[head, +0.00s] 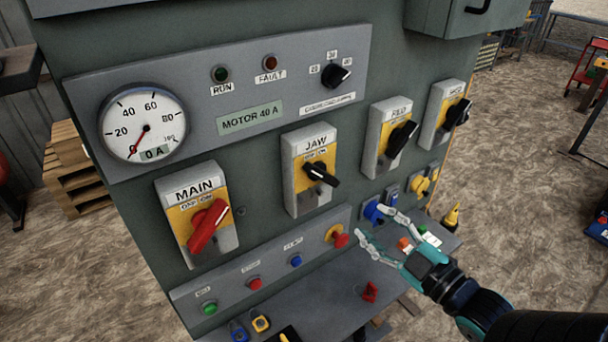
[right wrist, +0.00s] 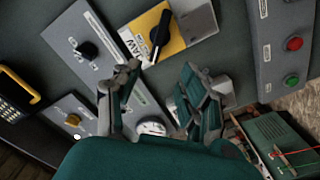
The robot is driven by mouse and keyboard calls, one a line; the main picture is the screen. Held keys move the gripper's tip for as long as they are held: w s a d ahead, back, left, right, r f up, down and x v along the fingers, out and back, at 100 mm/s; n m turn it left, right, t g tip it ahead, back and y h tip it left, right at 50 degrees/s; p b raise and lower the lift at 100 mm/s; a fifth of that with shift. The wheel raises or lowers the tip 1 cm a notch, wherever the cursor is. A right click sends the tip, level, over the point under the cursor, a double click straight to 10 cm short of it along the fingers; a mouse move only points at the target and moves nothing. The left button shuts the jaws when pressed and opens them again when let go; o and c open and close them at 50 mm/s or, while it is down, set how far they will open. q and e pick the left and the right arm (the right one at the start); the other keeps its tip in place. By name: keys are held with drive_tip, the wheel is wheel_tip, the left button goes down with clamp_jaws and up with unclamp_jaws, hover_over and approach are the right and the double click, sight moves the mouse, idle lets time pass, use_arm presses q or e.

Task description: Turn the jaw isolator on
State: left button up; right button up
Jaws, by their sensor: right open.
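The jaw isolator (head: 299,190) is a grey box with a yellow plate marked JAW, in the middle of the cabinet front in the head view. Its black handle (head: 321,174) lies slanted, from upper left to lower right. My right gripper (head: 373,222) is open and empty, below and to the right of it, apart from the handle. In the right wrist view, a yellow-plated switch with a black handle (right wrist: 160,36) shows beyond the open fingers (right wrist: 160,77); its label seems to read JAW. My left gripper is not in view.
The MAIN isolator (head: 208,227) with a red handle is at left; two similar black-handled isolators (head: 391,140) (head: 446,112) are at right. A sloping button strip (head: 270,262) with a red mushroom button (head: 338,237) and a shelf lie below. The gauge (head: 143,125) reads about zero.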

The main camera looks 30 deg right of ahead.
drive_tip(key=b, duration=0.6)
approach(325, 179)
drive_tip(key=w, duration=0.2)
drive_tip(key=w+b, duration=0.3)
drive_tip(key=b, duration=0.1)
drive_tip(key=w+b, duration=0.3)
drive_tip(key=b, duration=0.2)
drive_tip(key=shift+a+f, duration=0.2)
drive_tip(key=shift+w+r+p, duration=0.35)
drive_tip(key=shift+w+p, duration=0.1)
drive_tip(key=shift+w, duration=0.5)
drive_tip(key=shift+w+a+f, duration=0.1)
drive_tip(key=shift+w+a, duration=0.05)
drive_tip(key=shift+w, duration=0.35)
clamp_jaws()
